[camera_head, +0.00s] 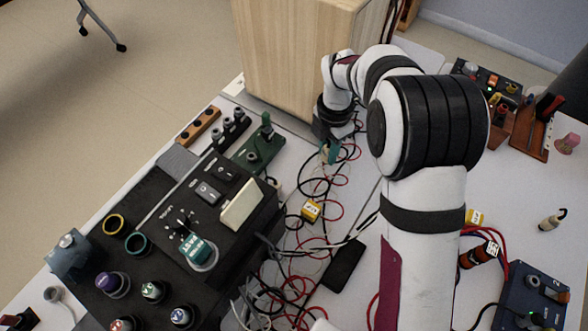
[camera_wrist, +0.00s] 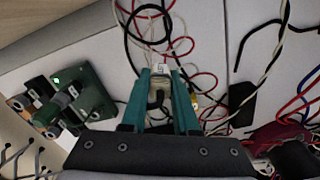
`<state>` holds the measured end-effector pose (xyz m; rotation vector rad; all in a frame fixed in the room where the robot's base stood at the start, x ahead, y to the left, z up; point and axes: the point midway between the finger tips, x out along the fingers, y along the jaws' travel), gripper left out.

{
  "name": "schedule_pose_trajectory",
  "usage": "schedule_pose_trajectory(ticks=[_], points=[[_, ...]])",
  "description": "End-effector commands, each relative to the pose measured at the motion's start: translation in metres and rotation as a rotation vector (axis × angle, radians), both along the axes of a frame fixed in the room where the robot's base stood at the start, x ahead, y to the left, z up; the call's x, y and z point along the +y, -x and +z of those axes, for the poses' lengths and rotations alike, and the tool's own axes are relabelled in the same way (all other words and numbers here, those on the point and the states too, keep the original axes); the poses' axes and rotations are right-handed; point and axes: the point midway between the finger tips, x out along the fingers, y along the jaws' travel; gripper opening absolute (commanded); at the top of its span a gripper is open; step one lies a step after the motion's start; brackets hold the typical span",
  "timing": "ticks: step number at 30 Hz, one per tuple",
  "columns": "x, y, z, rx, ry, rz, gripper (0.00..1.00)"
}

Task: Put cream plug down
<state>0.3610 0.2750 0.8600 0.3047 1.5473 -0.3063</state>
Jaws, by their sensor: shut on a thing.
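My gripper (camera_head: 331,152) hangs low over the tangled cables on the table, just right of the green block with a lever and in front of the wooden cabinet. In the wrist view its teal fingers (camera_wrist: 162,74) are shut on the cream plug (camera_wrist: 159,73), a pale piece with a dark part between the fingers. In the head view the plug is hidden by the gripper. I cannot tell whether the plug touches the table.
The green block (camera_head: 258,148) stands left of my gripper, with a black control panel (camera_head: 165,205) nearer. The wooden cabinet (camera_head: 295,55) rises behind. Red, black and white cables run under the gripper. A yellow block (camera_head: 311,211) and a black box (camera_head: 343,265) lie nearer.

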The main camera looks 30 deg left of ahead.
Motion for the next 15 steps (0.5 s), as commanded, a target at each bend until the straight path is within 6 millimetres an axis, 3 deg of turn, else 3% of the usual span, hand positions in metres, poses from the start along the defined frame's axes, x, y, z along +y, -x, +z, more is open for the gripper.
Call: schedule_pose_trajectory(ticks=[3,6,15], points=[[0.031,0.007,-0.019,0.0,0.001,0.002,0.0],[0.045,0.009,-0.028,0.0,0.0,-0.001,0.0],[0.05,0.01,-0.071,0.0,0.0,-0.004,0.0]])
